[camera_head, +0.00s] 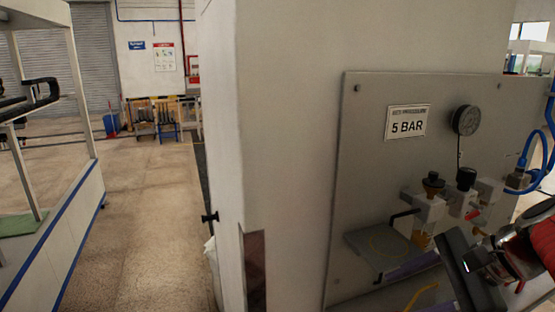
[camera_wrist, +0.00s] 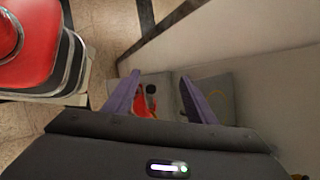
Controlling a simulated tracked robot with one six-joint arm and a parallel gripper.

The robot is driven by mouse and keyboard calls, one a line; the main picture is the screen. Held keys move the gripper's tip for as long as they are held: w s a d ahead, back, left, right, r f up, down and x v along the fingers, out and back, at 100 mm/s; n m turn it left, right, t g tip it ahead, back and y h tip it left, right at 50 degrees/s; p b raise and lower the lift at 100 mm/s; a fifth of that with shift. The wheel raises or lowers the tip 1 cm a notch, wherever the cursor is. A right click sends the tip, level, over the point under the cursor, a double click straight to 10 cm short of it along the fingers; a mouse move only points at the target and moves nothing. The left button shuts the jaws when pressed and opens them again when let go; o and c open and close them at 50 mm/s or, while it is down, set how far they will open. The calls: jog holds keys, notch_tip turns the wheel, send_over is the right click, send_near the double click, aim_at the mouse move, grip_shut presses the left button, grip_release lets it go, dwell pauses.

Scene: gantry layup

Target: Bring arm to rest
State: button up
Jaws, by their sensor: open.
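My gripper (camera_head: 398,268) is at the lower right of the head view, in front of a grey wall panel. In the wrist view my gripper (camera_wrist: 160,77) shows two purple fingers spread apart with nothing held between them. The fingers are close to a small grey shelf (camera_head: 372,243) with a yellow ring mark. A red item (camera_wrist: 147,108) with a dark round part shows beyond the fingers in the wrist view. Whether the fingers touch the shelf cannot be told.
The panel (camera_head: 365,160) carries a "5 BAR" sign (camera_head: 408,122), a gauge (camera_head: 466,120), valve fittings (camera_head: 430,208) and a blue hose (camera_head: 537,165). A white column (camera_head: 280,90) stands beside it. Open floor (camera_head: 145,210) lies left, bounded by a workbench (camera_head: 75,220).

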jog(key=s+a+f+n+h, duration=0.6)
jog(key=s+a+f+n, duration=0.1)
jog(key=n, duration=0.9)
jog(key=shift+s+a+t, duration=0.4)
jog(key=shift+s+a, duration=0.1)
jog(key=shift+a, duration=0.05)
